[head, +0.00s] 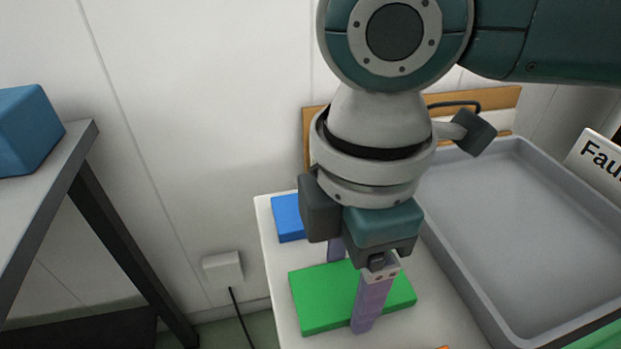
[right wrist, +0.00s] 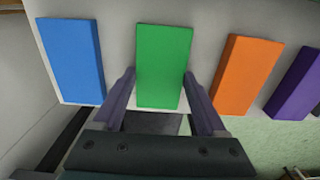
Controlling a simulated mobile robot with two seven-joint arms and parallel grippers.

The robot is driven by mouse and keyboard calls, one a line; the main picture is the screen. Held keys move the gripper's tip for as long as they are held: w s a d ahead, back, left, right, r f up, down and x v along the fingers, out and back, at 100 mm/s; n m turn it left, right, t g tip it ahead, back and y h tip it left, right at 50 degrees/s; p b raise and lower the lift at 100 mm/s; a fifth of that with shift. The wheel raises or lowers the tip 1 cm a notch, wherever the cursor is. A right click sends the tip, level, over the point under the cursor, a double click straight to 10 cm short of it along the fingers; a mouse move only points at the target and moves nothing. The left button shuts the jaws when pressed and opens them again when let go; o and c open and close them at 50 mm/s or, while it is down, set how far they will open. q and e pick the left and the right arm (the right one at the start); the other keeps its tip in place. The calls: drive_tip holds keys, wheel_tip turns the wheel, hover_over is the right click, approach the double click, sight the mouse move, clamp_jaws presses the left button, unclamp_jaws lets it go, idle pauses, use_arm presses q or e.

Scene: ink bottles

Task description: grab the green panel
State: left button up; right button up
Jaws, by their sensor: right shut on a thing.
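The green panel (head: 325,299) lies on a white table, and it also shows in the right wrist view (right wrist: 163,62). My right gripper (head: 352,287) is over it with its purple fingers on both long sides of the panel. In the right wrist view the fingers (right wrist: 163,98) sit at the left and right edges of its near end, shut on it. The panel appears to rest on the table still; a lift cannot be made out. My left gripper is not in view.
A blue panel (head: 287,217) lies behind the green one. An orange panel (right wrist: 247,75) and a purple panel (right wrist: 295,88) are on its other side. A grey tray (head: 462,262) stands at the right. A grey table with a blue box (head: 25,130) is at the left.

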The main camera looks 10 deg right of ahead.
drive_tip(key=c, duration=0.4)
drive_tip(key=shift+r, duration=0.1)
